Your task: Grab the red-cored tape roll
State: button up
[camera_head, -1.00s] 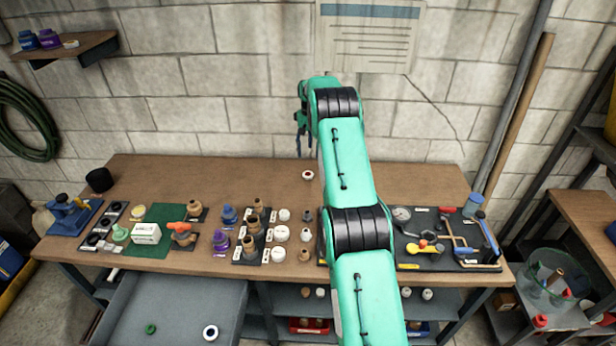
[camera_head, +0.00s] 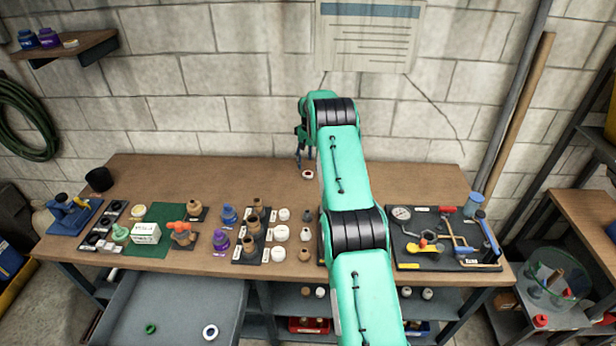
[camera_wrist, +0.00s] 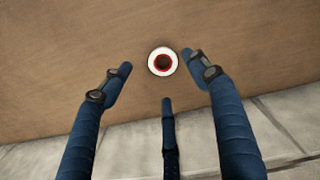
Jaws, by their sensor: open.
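The red-cored tape roll (camera_head: 308,174) is a small white ring with a red inner core. It lies flat on the bare back part of the wooden workbench. In the wrist view the tape roll (camera_wrist: 162,62) lies beyond the fingertips, roughly in line with the gap between them and a little nearer the right finger. My gripper (camera_head: 302,160) hangs just above and beside the roll. Its dark blue fingers are spread open and empty in the wrist view (camera_wrist: 155,78). I see no contact with the roll.
The bench top (camera_head: 260,180) around the roll is clear. Fittings and white jars (camera_head: 280,233) stand along the front middle. A dark tool board (camera_head: 440,240) lies at the right. A block wall (camera_head: 230,110) rises behind the bench. A drawer (camera_head: 175,310) below is open.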

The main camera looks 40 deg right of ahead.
aim_at(308, 172)
jog(key=shift+f, duration=0.5)
jog(key=shift+f, duration=0.15)
jog(key=shift+a+f, duration=0.15)
jog(key=shift+f, duration=2.3)
jog(key=shift+c, duration=0.5)
jog(key=c, duration=0.7)
